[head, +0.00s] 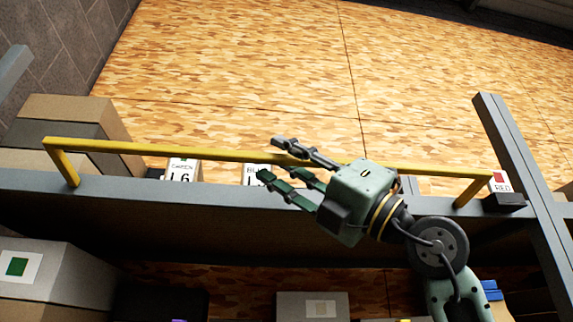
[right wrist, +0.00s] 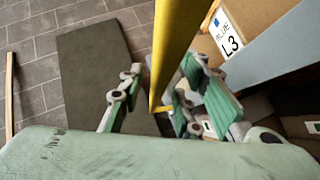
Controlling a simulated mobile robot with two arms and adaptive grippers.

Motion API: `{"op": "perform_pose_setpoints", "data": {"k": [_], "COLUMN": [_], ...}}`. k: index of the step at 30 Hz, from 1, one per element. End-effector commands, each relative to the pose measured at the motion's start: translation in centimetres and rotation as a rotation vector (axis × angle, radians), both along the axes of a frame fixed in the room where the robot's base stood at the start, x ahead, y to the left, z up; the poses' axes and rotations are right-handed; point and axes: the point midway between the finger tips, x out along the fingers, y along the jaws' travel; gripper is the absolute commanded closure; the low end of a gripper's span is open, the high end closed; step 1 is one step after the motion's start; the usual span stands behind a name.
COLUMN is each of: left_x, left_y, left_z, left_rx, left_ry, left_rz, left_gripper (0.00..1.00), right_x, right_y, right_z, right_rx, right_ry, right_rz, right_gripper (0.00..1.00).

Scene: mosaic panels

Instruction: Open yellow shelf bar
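The yellow shelf bar (head: 220,154) runs across the head view just above a grey shelf beam (head: 120,197), with bent ends meeting the beam at left and right. My right gripper (head: 274,161) is at the middle of the bar, its fingers pointing left and spread apart. In the right wrist view, the yellow bar (right wrist: 176,45) passes between the open fingers (right wrist: 163,85), with a gap visible on the left side; contact on the right side is unclear. The gripper hides a part of the bar in the head view. My left gripper is not in view.
A grey upright post (head: 520,160) stands at the right. Cardboard boxes (head: 75,112) are stacked at the left. Small labels (head: 181,170) sit along the beam, and a box with a green mark (head: 45,275) is below. The camouflage-patterned surface (head: 240,70) beyond the bar is clear.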

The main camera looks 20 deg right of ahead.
Motion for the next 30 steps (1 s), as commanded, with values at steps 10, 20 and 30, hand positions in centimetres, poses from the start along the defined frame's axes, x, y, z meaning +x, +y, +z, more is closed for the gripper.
{"op": "perform_pose_setpoints", "data": {"k": [10,20,30], "left_x": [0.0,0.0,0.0], "left_y": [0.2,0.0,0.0], "left_z": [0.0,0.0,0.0], "left_rx": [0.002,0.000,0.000], "left_ry": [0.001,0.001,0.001], "left_rz": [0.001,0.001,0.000], "left_gripper": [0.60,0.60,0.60], "right_x": [-1.1,-4.5,-6.0], "right_y": [-1.6,-5.5,-7.1], "right_z": [-1.5,-5.9,-7.6], "right_rx": [0.001,-0.001,0.000], "right_ry": [-0.001,0.001,0.000], "right_rz": [-0.005,-0.005,0.000], "right_gripper": [0.69,0.69,0.69]}}
